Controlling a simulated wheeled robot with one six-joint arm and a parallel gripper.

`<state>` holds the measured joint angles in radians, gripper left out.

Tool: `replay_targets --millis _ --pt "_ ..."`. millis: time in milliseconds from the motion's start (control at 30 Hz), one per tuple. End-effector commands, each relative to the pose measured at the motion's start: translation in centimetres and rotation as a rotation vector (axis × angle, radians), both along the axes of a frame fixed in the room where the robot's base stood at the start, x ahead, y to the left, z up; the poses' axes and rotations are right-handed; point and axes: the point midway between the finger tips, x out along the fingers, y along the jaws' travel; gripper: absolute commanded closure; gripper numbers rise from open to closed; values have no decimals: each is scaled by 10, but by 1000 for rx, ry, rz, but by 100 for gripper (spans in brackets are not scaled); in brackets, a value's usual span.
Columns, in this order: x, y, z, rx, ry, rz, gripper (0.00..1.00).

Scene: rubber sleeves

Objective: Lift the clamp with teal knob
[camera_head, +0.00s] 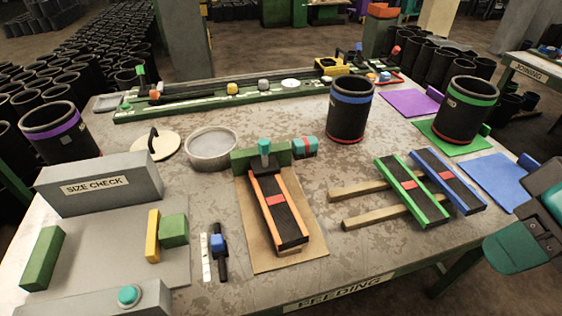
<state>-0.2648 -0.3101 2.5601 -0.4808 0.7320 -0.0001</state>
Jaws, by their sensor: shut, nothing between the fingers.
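The clamp with the teal knob (264,147) stands near the middle of the table. Its upright teal knob rises in front of a low green block, at the far end of a black strip with orange edges (272,208) and a red mark. The strip lies on a brown board (250,254). My gripper (515,250) shows at the right edge as teal and dark parts, partly cut off by the frame. It is shut and empty, well to the right of the clamp and apart from it.
Green- and blue-edged strips (411,190) lie on wooden bars right of the clamp. A black sleeve with a blue band (350,108) stands behind. A teal-and-red block (305,147) and a round grey dish (211,150) flank the knob. A size check box (100,185) stands left.

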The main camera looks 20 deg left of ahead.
Motion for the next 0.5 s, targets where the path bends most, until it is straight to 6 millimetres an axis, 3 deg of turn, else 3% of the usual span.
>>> replay_targets --millis 167,267,367,500 --pt "2 1 -2 -1 -6 5 100" --pt "18 6 -14 -16 -56 57 100" --pt "56 20 -44 -73 -193 192 100" --pt "133 58 -105 -283 -535 566 100"
